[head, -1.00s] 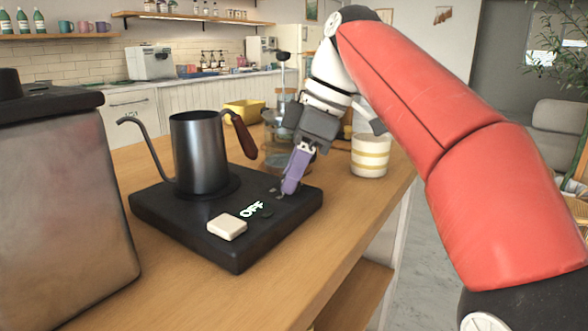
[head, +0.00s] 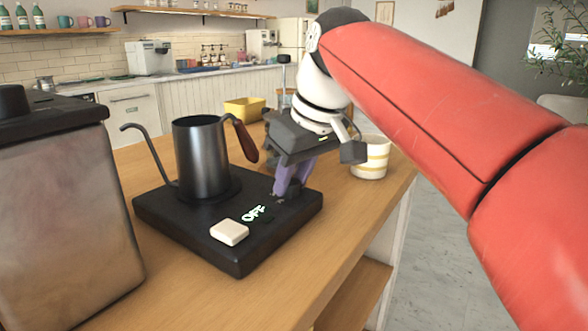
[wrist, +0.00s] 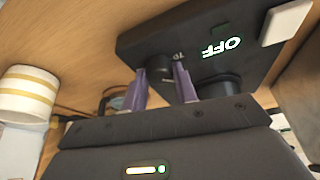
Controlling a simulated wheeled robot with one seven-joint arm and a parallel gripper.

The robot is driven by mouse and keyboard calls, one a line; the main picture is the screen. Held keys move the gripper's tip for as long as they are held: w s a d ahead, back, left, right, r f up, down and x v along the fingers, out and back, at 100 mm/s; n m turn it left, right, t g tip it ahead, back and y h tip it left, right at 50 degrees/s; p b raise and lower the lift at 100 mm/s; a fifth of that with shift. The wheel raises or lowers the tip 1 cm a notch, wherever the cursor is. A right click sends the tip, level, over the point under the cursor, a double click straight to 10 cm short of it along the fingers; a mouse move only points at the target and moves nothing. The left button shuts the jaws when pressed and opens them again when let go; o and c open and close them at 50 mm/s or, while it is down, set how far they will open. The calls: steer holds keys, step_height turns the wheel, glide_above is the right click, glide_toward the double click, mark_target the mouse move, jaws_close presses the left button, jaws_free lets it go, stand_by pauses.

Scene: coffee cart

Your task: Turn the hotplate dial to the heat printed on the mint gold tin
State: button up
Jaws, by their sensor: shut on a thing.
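The hotplate (head: 250,245) is a black slab on the wooden counter, with a lit OFF (head: 253,214) on its top. Its dark round dial (wrist: 159,67) shows in the wrist view between my purple fingers. My gripper (head: 286,190) points down at the right back part of the hotplate, its fingers shut on the dial. A pale tin with gold bands (head: 370,160) stands behind and to the right; it shows in the wrist view (wrist: 25,95). I can read no heat on it and cannot tell whether it is the mint gold tin.
A dark kettle (head: 202,160) stands on the hotplate left of my gripper. A white block (head: 229,232) sits at the hotplate's front. A large metal machine (head: 65,200) fills the left. A yellow tub (head: 243,110) is farther back. The counter in front is clear.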

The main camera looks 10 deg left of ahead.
steer(key=m+t+h, duration=0.1)
steer(key=m, duration=0.2)
steer(key=shift+s+a+m, duration=0.1)
steer(key=shift+a+m, duration=0.05)
steer(key=shift+m, duration=0.25)
steer(key=m+h, duration=0.1)
steer(key=m, duration=0.2)
steer(key=shift+a+m+t, duration=0.1)
steer(key=shift+m+t, duration=0.2)
steer(key=shift+t, duration=0.1)
steer(key=m+h, duration=0.1)
steer(key=m, duration=0.2)
steer(key=shift+a+m+h, duration=0.1)
steer(key=shift+m+h, duration=0.2)
steer(key=shift+h, duration=0.1)
steer(key=shift+a+m+h, duration=0.1)
steer(key=shift+m+h, duration=0.6)
steer(key=shift+m, duration=1.1)
steer(key=o, duration=1)
steer(key=shift+c, duration=0.2)
steer(key=d+v, duration=0.1)
steer(key=v, duration=0.6)
steer(key=shift+a+r, duration=0.4)
steer(key=shift+a, duration=0.15)
